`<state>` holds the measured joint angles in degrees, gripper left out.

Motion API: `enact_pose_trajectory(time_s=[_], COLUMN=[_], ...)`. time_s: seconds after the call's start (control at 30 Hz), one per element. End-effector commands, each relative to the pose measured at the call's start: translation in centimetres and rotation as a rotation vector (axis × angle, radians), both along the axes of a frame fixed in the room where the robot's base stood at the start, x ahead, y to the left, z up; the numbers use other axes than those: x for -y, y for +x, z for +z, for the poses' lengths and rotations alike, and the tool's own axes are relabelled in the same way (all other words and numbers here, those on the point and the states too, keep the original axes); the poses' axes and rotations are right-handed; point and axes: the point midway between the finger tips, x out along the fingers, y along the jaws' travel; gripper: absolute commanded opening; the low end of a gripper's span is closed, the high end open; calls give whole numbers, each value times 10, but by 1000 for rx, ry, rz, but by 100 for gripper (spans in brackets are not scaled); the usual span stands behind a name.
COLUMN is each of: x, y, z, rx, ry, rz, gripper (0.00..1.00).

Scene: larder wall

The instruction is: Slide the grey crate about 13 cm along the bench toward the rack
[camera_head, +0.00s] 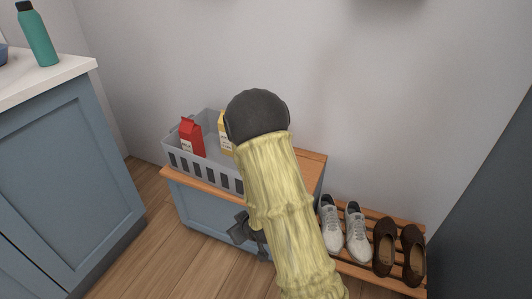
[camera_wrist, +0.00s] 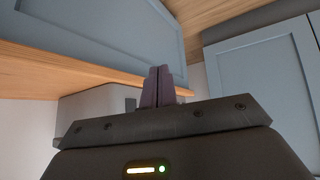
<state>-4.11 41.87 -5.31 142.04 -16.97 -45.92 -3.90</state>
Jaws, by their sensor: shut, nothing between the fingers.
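The grey crate (camera_head: 180,150) stands on the left part of the wooden bench top (camera_head: 310,160) in the head view, with slotted sides. It holds a red carton (camera_head: 192,138) and a yellow carton (camera_head: 225,135). My arm hides its right end. My gripper (camera_head: 238,232) is in front of the bench, largely behind my arm. In the wrist view its fingers (camera_wrist: 158,87) are shut and empty. That view looks upside down, with the bench edge and part of the crate (camera_wrist: 95,105) beyond the fingers. I cannot tell whether they touch the crate.
The shoe rack (camera_head: 392,212), with white trainers (camera_head: 345,230) and brown shoes (camera_head: 400,252), stands right of the bench. The bench top's visible right end is bare. A blue cabinet (camera_head: 70,180) with a teal bottle (camera_head: 37,35) on its counter is at left.

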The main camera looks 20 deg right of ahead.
Motion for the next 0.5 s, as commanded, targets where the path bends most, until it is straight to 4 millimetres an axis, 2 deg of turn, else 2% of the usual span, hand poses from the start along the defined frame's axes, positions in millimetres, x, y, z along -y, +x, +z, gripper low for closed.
enact_pose_trajectory(time_s=[0.03,0.27,0.5], x=[5,26,35], y=[-2,-34,-91], z=[22,89,157], rx=[-18,-173,-344], ry=[-11,-43,-33], rz=[-28,-160,-288], gripper=[0,0,0])
